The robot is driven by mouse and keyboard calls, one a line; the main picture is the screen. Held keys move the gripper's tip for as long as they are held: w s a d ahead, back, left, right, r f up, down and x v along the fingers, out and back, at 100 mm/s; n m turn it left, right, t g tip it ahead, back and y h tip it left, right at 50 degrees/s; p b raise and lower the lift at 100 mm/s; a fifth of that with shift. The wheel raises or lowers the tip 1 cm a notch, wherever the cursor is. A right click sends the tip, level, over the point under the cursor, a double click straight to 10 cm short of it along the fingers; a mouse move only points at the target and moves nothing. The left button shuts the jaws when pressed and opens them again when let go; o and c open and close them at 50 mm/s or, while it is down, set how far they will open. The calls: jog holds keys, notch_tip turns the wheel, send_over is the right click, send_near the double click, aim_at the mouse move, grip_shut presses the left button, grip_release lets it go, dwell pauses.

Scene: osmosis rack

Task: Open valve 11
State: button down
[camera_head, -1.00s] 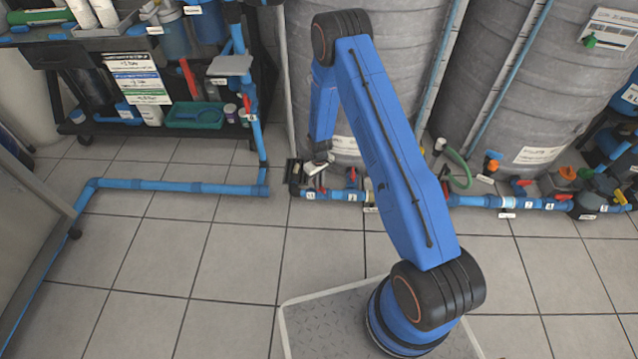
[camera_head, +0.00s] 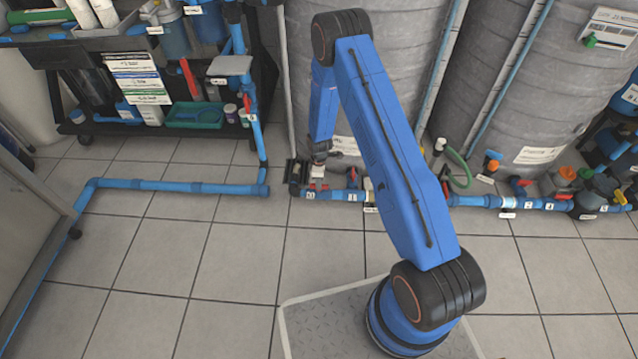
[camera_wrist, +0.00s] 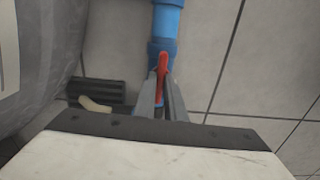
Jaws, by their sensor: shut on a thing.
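A red valve handle (camera_wrist: 163,66) stands between the two grey fingers of my gripper (camera_wrist: 163,92) in the wrist view. The fingers are shut on it. The handle looks roughly in line with the blue pipe (camera_wrist: 167,20), which runs up the picture from it. In the head view my gripper (camera_head: 318,180) is down at the left end of the low blue pipe (camera_head: 335,194), by a small white label (camera_head: 310,196). The number on that label is too small to read surely. The gripper largely hides the handle there.
A black fitting (camera_head: 296,174) sits just left of my gripper. Another red handle (camera_head: 352,180) is close on the right. A large grey tank (camera_head: 400,90) stands behind the pipe. The tiled floor (camera_head: 240,250) in front is clear.

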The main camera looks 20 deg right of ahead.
jog(key=shift+n, duration=0.3)
dwell(0.4)
jog(key=c, duration=1.8)
grip_release()
notch_tip(320, 180, up, 17)
jog(key=shift+r, duration=0.2)
